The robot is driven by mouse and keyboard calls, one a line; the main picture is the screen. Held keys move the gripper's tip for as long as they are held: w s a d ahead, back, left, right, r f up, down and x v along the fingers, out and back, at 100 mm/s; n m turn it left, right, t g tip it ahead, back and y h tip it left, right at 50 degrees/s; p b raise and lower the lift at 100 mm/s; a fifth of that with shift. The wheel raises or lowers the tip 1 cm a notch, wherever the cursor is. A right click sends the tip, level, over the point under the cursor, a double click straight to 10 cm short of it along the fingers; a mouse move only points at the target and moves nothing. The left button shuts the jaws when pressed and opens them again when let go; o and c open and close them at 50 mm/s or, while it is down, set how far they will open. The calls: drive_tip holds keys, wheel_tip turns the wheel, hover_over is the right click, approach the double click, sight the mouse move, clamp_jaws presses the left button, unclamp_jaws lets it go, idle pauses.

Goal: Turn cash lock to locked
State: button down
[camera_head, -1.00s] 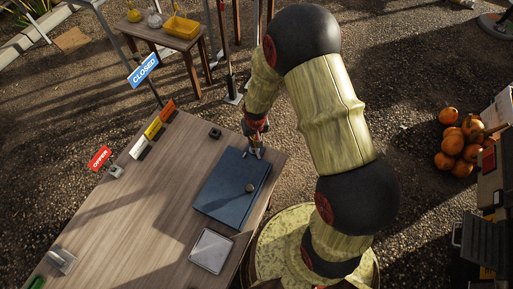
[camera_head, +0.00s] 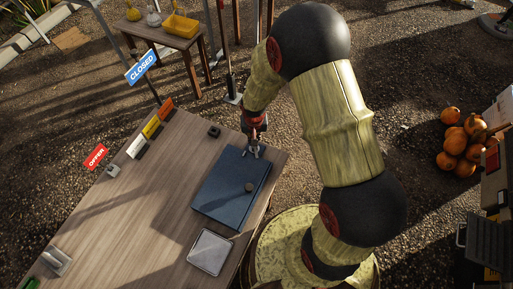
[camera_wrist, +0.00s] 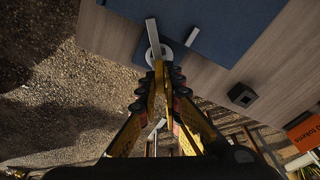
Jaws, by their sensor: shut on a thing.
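The dark blue cash box (camera_head: 229,190) lies on the wooden table near its right edge, with a small round knob (camera_head: 249,187) on its lid. My gripper (camera_head: 252,151) is low at the far end of the box. In the wrist view, the silver cash lock (camera_wrist: 164,54) is a round plate with a bar-shaped piece (camera_wrist: 152,33) on the box's side. My gripper also shows there (camera_wrist: 160,88), its fingers close together on the lock. The fingertips hide the gripped part, and I cannot tell the lock's exact setting.
A silver tablet-like plate (camera_head: 210,251) lies beside the box on the table (camera_head: 130,220). A small dark block (camera_head: 214,131) and coloured signs (camera_head: 152,127) stand along the far edge. The table's left part is mostly clear.

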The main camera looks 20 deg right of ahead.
drive_tip(key=shift+f+m+h+b, duration=0.1)
drive_tip(key=shift+m+h+b, duration=0.2)
drive_tip(key=shift+m+b, duration=2.4)
drive_tip(key=shift+b, duration=0.65)
drive_tip(key=shift+m+g+b, duration=0.3)
drive_tip(key=shift+m+b, duration=0.25)
drive_tip(key=shift+m, duration=0.45)
drive_tip(key=c, duration=2)
unclamp_jaws()
drive_tip(key=shift+o, duration=0.5)
drive_tip(key=shift+r, duration=0.2)
